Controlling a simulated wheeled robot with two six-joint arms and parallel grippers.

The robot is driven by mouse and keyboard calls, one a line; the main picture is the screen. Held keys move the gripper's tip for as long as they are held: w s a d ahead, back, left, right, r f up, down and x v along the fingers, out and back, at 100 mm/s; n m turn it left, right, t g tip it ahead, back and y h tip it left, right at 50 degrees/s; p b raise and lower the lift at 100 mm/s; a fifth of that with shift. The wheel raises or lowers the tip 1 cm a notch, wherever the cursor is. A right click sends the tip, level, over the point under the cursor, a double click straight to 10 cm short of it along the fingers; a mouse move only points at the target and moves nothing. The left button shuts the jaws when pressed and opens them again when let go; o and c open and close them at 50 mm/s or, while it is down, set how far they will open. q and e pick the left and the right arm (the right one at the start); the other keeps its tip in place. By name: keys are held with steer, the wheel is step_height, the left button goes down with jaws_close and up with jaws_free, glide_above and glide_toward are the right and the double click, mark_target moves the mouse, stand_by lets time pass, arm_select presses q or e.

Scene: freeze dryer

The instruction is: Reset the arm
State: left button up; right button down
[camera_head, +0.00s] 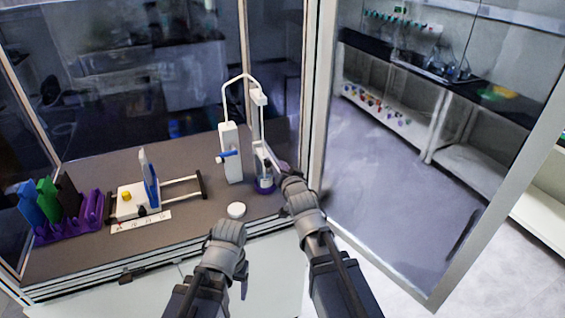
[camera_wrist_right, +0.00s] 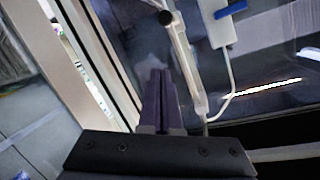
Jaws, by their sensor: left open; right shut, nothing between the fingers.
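My left gripper (camera_head: 243,268) is in the lower middle of the head view, in front of the bench edge, apart from the objects on the bench. It is open, with nothing seen in it. My right gripper (camera_head: 281,167) reaches over the bench close beside the white freeze dryer apparatus (camera_head: 229,150). In the right wrist view its two fingers (camera_wrist_right: 159,95) are closed together with nothing between them. The apparatus also shows in the right wrist view as a white post and box (camera_wrist_right: 216,22). A vessel with a purple base (camera_head: 264,184) stands near the right fingertips; I cannot tell whether they touch.
A small white round cap (camera_head: 236,210) lies near the bench front. A white device with a yellow knob (camera_head: 128,203) and a purple rack (camera_head: 78,225) with coloured holders stand left. A glass door frame (camera_head: 318,95) rises close to my right arm.

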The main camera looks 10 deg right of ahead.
steer(key=s+a+f+n+g+b, duration=0.2)
steer(key=s+a+f+g, duration=0.15)
steer(key=s+f, duration=0.35)
steer(key=s+a+f+n+g+b, duration=0.25)
steer(key=s+f+g, duration=0.25)
steer(key=f, duration=0.5)
steer(key=s+f+n+g+h, duration=0.1)
steer(key=s+f+n+g, duration=0.1)
steer(key=s, duration=0.6)
steer(key=s+f+n+g+b, duration=0.1)
steer(key=s+f+g, duration=0.3)
steer(key=s, duration=0.4)
steer(key=shift+a+n+g+h, duration=0.4)
steer(key=shift+n+g, duration=0.25)
steer(key=shift+n, duration=0.2)
steer(key=shift+w, duration=0.1)
